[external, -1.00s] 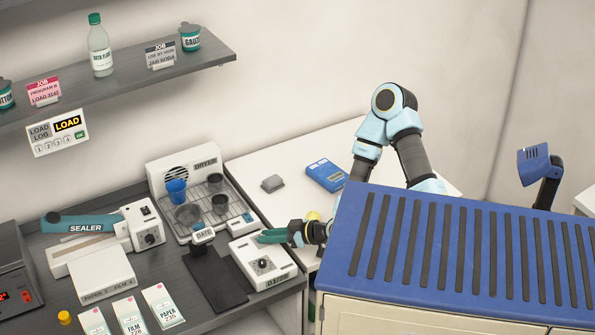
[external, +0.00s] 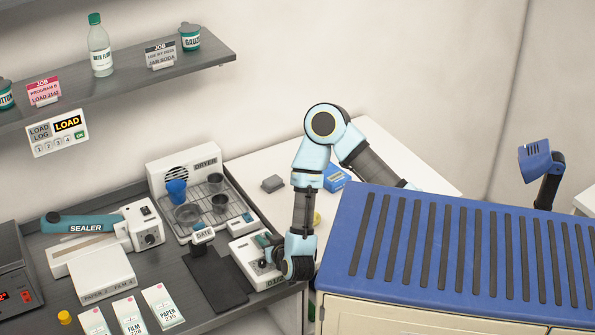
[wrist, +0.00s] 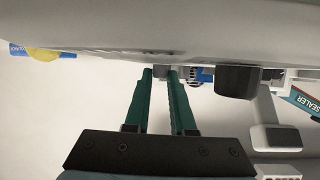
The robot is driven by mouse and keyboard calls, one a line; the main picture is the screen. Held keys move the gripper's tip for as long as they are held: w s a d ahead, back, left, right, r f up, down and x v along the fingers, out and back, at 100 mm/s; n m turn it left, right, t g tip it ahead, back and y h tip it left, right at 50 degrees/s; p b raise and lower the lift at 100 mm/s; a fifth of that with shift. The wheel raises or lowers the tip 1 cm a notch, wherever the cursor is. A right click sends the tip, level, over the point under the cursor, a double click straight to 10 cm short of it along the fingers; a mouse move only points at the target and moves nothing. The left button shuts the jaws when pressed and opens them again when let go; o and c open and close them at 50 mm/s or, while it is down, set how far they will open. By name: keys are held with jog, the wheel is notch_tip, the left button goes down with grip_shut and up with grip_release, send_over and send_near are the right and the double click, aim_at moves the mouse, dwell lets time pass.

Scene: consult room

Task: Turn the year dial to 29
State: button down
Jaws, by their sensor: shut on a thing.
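The white box with the year dial (external: 246,250) stands at the right end of the dark counter. Its front label is partly covered and too small to read surely. My gripper (external: 268,256) is at the right part of this box, low over its dial, with the wrist beside the box's right edge. In the wrist view, my green fingers (wrist: 161,74) run up to the pale body of the box (wrist: 160,25), close together around a small grey part that fits the dial knob. The grip point and the dial's setting are hidden.
A date stamp (external: 203,235) and dark pad (external: 215,280) lie left of the box. The dryer rack (external: 200,225) with cups stands behind. A blue ribbed-top cabinet (external: 450,250) is close on the right.

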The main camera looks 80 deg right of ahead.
jog(key=shift+w+m+g+h, duration=0.1)
jog(key=shift+m+g+h, duration=0.2)
jog(key=shift+m, duration=0.1)
jog(key=c, duration=0.8)
grip_release()
jog(key=shift+o, duration=0.2)
jog(key=b+v, duration=0.3)
jog(key=v, duration=0.7)
jog(key=shift+s+a+r, duration=0.2)
jog(key=shift+s+a, duration=0.05)
